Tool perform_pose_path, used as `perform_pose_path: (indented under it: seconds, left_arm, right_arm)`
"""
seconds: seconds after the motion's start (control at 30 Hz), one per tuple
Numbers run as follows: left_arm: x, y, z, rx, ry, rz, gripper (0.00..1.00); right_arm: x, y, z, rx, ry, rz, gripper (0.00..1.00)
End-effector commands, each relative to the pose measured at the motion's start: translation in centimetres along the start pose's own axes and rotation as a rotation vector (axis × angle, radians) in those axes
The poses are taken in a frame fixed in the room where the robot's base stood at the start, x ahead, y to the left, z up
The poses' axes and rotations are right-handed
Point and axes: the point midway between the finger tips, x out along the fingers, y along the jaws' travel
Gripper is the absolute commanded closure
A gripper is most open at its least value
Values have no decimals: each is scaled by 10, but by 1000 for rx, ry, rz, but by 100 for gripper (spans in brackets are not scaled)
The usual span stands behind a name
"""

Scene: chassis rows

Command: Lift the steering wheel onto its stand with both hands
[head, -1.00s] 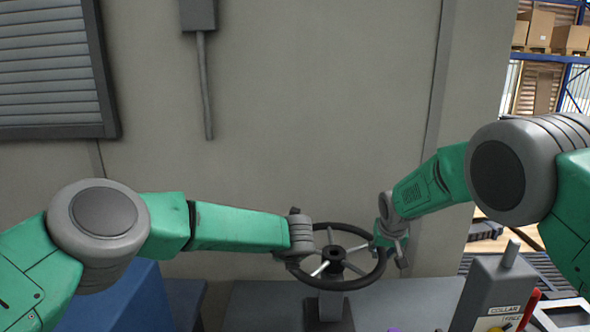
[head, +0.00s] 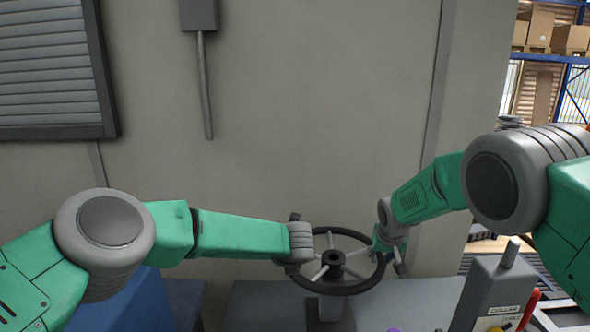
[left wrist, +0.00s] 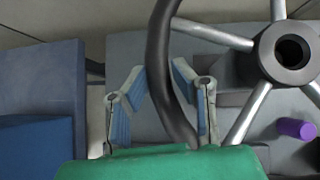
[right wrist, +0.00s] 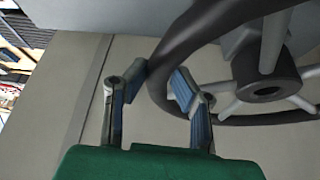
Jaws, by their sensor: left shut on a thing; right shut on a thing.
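The steering wheel (head: 347,291) has a black rim, grey spokes and a dark hub. It is held roughly level above the bench, over a dark stand (head: 322,318) that the wheel partly hides. I cannot tell whether hub and stand touch. My left gripper (head: 298,262) is shut on the wheel's left rim; in the left wrist view (left wrist: 160,75) its blue-padded fingers sit either side of the rim (left wrist: 161,45). My right gripper (head: 388,250) is shut on the right rim; the right wrist view (right wrist: 160,80) shows the rim (right wrist: 190,38) between its fingers.
The grey bench (head: 420,297) lies below the wheel, with a wall (head: 300,120) behind. A grey box with a post and labels (head: 490,293) stands at the right. A blue block (head: 130,303) is at the left. A purple cylinder (left wrist: 297,128) lies on the bench.

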Motion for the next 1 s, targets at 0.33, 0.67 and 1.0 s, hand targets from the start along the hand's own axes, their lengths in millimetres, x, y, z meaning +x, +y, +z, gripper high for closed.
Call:
perform_pose_path:
  seconds: [0.33,0.67,1.0]
  left_arm:
    - [9,10,0,-5,-8,19,100]
    - [13,10,-4,-5,-8,19,100]
    - [12,7,-6,-3,-5,14,54]
  right_arm:
    - [8,8,2,-1,1,12,100]
    - [12,8,4,0,2,12,100]
    - [12,7,4,0,2,10,100]
